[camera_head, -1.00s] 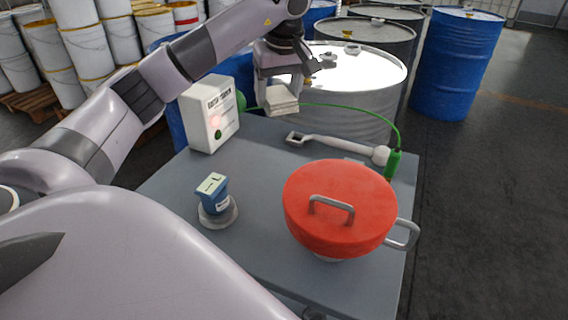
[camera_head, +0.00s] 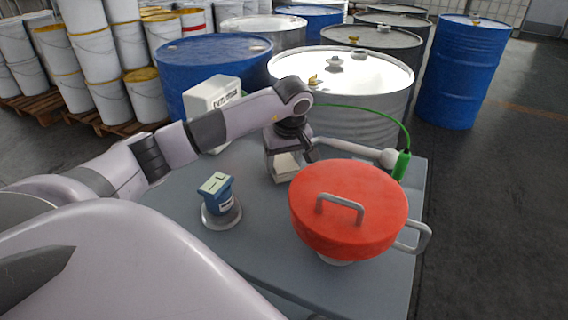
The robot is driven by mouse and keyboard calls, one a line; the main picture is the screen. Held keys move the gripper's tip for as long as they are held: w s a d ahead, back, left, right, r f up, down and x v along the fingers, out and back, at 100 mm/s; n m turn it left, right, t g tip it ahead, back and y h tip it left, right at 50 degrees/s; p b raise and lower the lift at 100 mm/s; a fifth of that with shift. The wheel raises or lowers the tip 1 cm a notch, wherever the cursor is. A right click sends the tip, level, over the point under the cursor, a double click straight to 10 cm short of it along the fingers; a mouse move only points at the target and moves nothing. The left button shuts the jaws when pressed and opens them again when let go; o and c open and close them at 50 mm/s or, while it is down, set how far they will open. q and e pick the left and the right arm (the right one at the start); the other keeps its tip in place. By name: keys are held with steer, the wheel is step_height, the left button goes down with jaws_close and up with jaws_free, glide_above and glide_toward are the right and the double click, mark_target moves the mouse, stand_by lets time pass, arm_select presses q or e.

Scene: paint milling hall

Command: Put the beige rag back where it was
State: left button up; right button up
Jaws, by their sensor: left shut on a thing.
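The beige rag (camera_head: 284,168) is a folded, pale pad in the head view, partly covered by my gripper. My left gripper (camera_head: 288,160) is shut on it, low over the grey table (camera_head: 262,230), between the white box and the red-lidded pot. I cannot tell whether the rag touches the table top. My right gripper is not in view.
A red-lidded pot (camera_head: 348,205) with a side handle stands close to the right of my gripper. A blue device (camera_head: 218,196) on a round base is at front left.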

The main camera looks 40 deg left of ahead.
mark_target(289, 171)
arm_select(q)
steer(key=shift+f, duration=0.55)
steer(key=shift+f, duration=0.15)
steer(key=o, duration=1)
steer(key=v, duration=1.2)
steer(key=shift+p, duration=0.3)
